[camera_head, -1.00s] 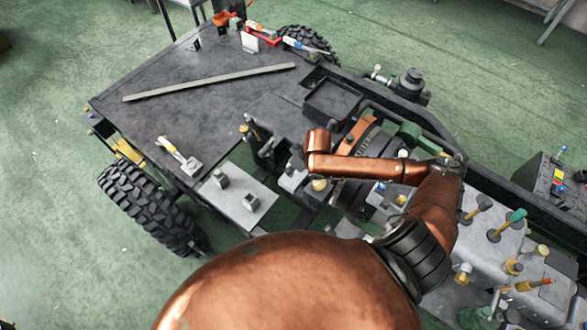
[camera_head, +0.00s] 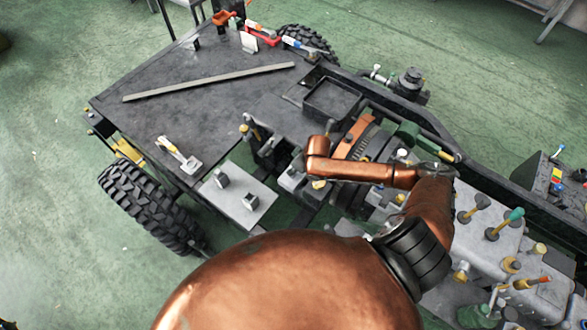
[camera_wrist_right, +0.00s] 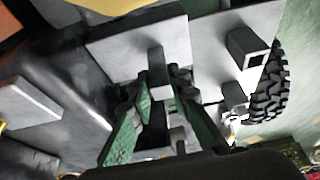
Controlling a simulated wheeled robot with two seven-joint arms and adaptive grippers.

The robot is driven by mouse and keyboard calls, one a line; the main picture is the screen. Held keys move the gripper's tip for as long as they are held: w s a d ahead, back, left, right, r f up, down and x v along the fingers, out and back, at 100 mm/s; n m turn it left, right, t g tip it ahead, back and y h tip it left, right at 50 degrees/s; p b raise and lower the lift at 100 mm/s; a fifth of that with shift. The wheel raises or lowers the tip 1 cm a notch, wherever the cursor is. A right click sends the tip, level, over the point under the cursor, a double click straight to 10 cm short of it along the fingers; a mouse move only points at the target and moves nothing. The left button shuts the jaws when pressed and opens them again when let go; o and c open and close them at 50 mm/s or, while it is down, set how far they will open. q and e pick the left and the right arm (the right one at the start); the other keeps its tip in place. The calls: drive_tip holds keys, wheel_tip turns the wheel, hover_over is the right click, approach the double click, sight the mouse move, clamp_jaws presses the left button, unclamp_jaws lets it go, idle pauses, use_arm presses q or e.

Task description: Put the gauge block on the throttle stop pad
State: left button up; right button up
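My right arm (camera_head: 360,172) reaches in across the chassis, its wrist over the area right of a pale plate (camera_head: 262,192). Its gripper is hidden below the wrist in the head view. In the right wrist view its green fingers (camera_wrist_right: 160,92) close on a small grey block (camera_wrist_right: 155,60), which I take for the gauge block. Behind the block lies a flat grey pad (camera_wrist_right: 115,40), perhaps the throttle stop pad; I cannot tell whether they touch. My left gripper is not in view.
Two small blocks (camera_head: 221,180) (camera_head: 251,202) stand on the pale plate; one also shows in the wrist view (camera_wrist_right: 243,50). A black tyre (camera_head: 145,208) is at left. Levers and knobs (camera_head: 505,224) stand up at right. The dark deck (camera_head: 190,110) is mostly bare.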

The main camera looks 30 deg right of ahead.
drive_tip(key=o, duration=0.4)
drive_tip(key=shift+o, duration=0.2)
drive_tip(key=v, duration=1.2)
drive_tip(key=shift+s+r, duration=0.1)
